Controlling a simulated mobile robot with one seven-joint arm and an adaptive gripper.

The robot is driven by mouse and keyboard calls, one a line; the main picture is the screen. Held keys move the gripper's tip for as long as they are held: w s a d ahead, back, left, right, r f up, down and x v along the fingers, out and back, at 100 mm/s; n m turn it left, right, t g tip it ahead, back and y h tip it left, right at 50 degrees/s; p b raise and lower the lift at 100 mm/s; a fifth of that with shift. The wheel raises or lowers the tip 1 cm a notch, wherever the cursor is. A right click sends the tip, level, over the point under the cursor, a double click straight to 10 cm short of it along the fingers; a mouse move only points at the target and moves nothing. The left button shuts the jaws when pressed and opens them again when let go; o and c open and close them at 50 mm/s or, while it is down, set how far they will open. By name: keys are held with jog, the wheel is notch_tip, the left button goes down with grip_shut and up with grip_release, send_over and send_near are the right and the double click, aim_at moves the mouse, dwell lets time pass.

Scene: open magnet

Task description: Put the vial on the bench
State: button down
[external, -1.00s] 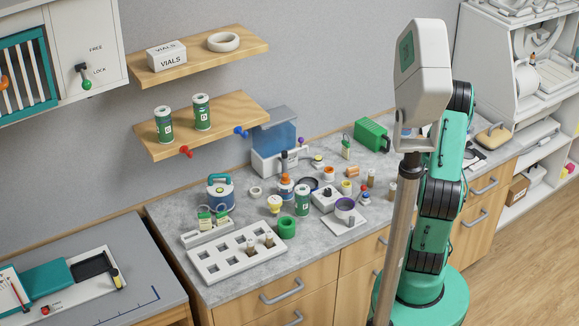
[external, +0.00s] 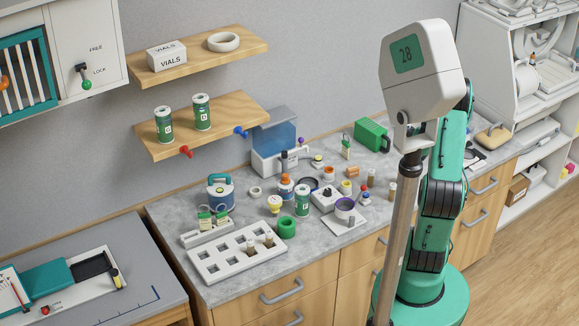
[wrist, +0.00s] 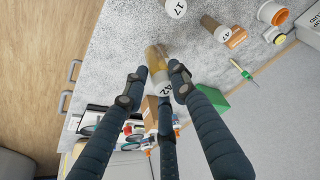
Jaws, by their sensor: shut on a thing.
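A vial (wrist: 157,61) with an amber body and a white numbered end is between the fingers of my gripper (wrist: 157,88) in the wrist view. The dark, jointed fingers are shut on it. The grey speckled bench (wrist: 122,40) lies behind the vial; I cannot tell how far apart they are. In the external view the bench (external: 312,243) shows along the wall, while my gripper and the held vial are hidden behind my own body.
Near the held vial are a vial marked 47 (wrist: 218,28), a white cap marked 17 (wrist: 175,8), an orange-rimmed jar (wrist: 272,13) and a green box (wrist: 213,98). A white rack (external: 212,266) with vials stands at the bench's front left. Small containers crowd the middle.

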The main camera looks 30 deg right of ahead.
jog(key=w+a+r+n+y+p, duration=0.1)
jog(key=w+a+n+p, duration=0.15)
jog(key=w+a, duration=0.95)
jog(key=w+a+n+y+p, duration=0.1)
jog(key=w+a+n, duration=0.15)
jog(key=a, duration=1.05)
jog(key=w+a+n+y+p, duration=0.15)
jog(key=w+a, duration=0.25)
jog(key=a, duration=1)
jog(key=w+a+n+p, duration=0.1)
jog(key=w+a+n, duration=0.25)
jog(key=a, duration=0.95)
jog(key=s+a+n+g+y+p, duration=0.15)
jog(key=s+a, duration=0.25)
jog(key=a, duration=1.1)
jog(key=s+a+n+p, duration=0.15)
jog(key=s+a, duration=0.25)
jog(key=a, duration=1.1)
jog(key=s+a+f+n+g+p, duration=0.1)
jog(key=s+a+n, duration=0.1)
jog(key=s+a, duration=0.8)
jog(key=s+a+n+g+p, duration=0.1)
jog(key=s+a+n, duration=0.2)
jog(key=s+a, duration=0.75)
notch_tip(320, 180, down, 5)
jog(key=w+a, duration=0.2)
jog(key=shift+a, duration=0.35)
